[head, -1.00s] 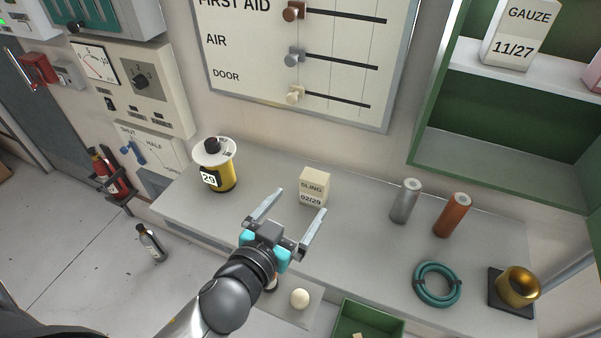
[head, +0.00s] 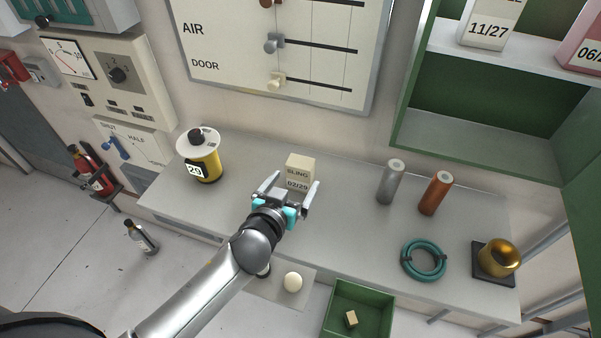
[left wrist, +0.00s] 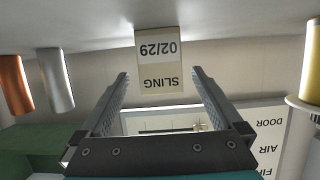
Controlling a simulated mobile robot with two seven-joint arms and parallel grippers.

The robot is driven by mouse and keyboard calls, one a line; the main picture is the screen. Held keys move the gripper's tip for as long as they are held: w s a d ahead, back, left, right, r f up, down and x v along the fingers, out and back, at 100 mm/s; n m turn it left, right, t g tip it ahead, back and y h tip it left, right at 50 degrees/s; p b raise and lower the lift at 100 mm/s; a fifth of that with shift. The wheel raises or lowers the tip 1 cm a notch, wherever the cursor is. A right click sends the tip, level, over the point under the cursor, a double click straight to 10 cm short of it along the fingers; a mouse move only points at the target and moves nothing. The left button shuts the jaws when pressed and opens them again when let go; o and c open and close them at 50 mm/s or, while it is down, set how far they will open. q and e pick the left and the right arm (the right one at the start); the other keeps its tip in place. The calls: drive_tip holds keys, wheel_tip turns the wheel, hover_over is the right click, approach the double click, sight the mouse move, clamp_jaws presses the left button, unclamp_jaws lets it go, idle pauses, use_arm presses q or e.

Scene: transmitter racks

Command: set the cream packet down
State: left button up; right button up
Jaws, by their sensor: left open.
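The cream packet (head: 299,170), a small box marked SLING 02/29, stands upright on the grey counter (head: 345,222) in the head view. It also shows upside down in the left wrist view (left wrist: 159,62). My left gripper (head: 292,184) is open just in front of the packet. Its fingertips point at the packet, one toward each side. In the left wrist view the packet lies between the line of the two fingers, near or just beyond their tips; I cannot tell whether they touch it. My right gripper is not in view.
A yellow canister (head: 207,165) stands left on the counter. A silver cylinder (head: 391,182), a copper cylinder (head: 435,193), a teal ring (head: 423,261) and a brass cup (head: 499,257) are to the right. A green bin (head: 360,299) sits below the counter's front.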

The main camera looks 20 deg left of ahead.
sight(297, 176)
use_arm(q)
drive_tip(key=shift+x, duration=2.7)
drive_tip(key=shift+r, duration=0.15)
drive_tip(key=shift+r, duration=0.1)
drive_tip(key=c, duration=1.5)
